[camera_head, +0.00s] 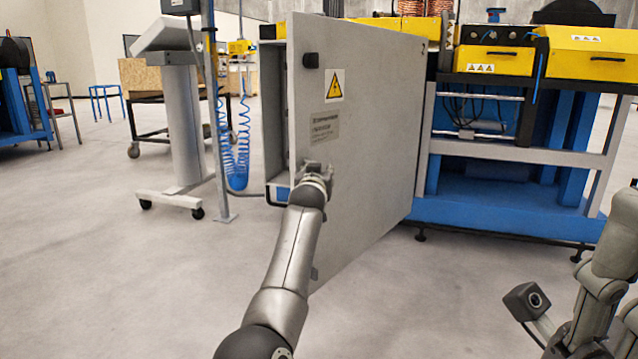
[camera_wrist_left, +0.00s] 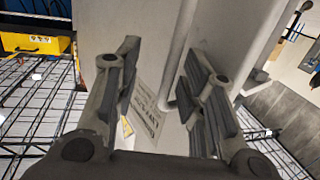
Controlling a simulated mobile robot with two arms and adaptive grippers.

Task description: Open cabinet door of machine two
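The grey cabinet door (camera_head: 375,130) of the machine stands partly open in the head view, with its left edge swung toward me. It has a yellow warning sign, a text label and a black latch (camera_head: 310,60) near the top left. Part of the cabinet body (camera_head: 272,110) shows behind its left edge. My left gripper (camera_head: 316,168) is at the door's left part, below the label. In the left wrist view its fingers (camera_wrist_left: 165,85) are apart, with the grey door and its label (camera_wrist_left: 148,112) beyond them. Contact is unclear. My right arm is at the lower right; its fingertips are not visible.
A blue and yellow machine frame (camera_head: 500,200) stands behind the door to the right. The floor (camera_head: 120,270) in front is clear.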

